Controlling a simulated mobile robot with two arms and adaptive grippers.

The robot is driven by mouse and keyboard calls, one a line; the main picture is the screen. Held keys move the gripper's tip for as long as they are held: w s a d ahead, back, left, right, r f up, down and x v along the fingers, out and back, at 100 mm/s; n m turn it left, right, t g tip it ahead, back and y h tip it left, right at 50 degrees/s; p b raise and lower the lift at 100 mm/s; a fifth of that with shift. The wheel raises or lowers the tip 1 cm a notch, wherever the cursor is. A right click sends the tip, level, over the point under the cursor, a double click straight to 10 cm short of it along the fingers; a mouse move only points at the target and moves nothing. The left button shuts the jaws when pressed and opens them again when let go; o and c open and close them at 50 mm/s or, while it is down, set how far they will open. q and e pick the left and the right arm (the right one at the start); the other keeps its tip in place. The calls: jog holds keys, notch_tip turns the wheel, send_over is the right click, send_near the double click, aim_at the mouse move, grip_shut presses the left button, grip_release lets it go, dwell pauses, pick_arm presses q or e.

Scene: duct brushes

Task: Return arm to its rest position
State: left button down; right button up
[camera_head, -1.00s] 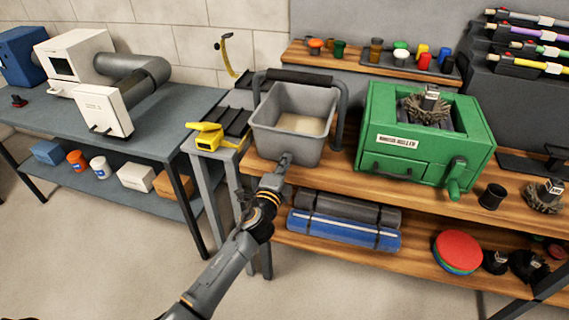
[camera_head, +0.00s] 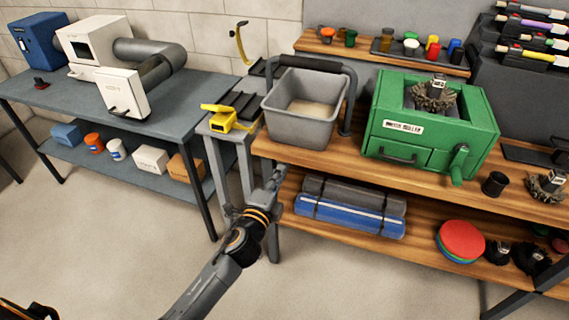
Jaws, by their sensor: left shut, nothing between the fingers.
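My left arm comes in from the bottom of the picture, and my left gripper (camera_head: 275,178) is at its upper end, small and shut with nothing in it. It is in front of the wooden bench's left end, below the grey bin (camera_head: 305,112), and apart from the bin in the picture. The fingertips are small and hard to make out. A dark piece with orange marks (camera_head: 28,312) shows at the bottom left corner; I cannot tell what it is. My right gripper is not in view.
A green machine (camera_head: 428,140) with a brush in its top stands right of the bin. A yellow tool (camera_head: 222,118) lies on a narrow stand. Blue and grey rolls (camera_head: 350,212) lie on the lower shelf. A grey table (camera_head: 190,95) is at left. The floor (camera_head: 120,250) is clear.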

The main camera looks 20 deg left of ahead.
pick_arm(q)
jog(key=s+a+f+n+g+p, duration=0.1)
jog(key=s+f+n+g, duration=0.35)
jog(key=f, duration=0.75)
jog(key=s+a+f+n+g+y+p, duration=0.1)
jog(key=s+f+g, duration=0.1)
jog(key=s+f, duration=0.7)
jog(key=s+a+f+n+g, duration=0.2)
jog(key=s+f+n+g, duration=0.15)
jog(key=f, duration=1.05)
jog(key=s+f+n+g, duration=0.2)
jog(key=s+f, duration=0.3)
jog(key=s, duration=0.6)
jog(key=s+a+f+n+g+p, duration=0.1)
jog(key=s+f, duration=0.4)
jog(key=s, duration=0.6)
jog(key=s+f+n+g+p, duration=0.1)
jog(key=s+f+n+g, duration=0.3)
jog(key=s, duration=0.7)
jog(key=shift+s+a+f, duration=0.15)
jog(key=shift+s+f, duration=0.25)
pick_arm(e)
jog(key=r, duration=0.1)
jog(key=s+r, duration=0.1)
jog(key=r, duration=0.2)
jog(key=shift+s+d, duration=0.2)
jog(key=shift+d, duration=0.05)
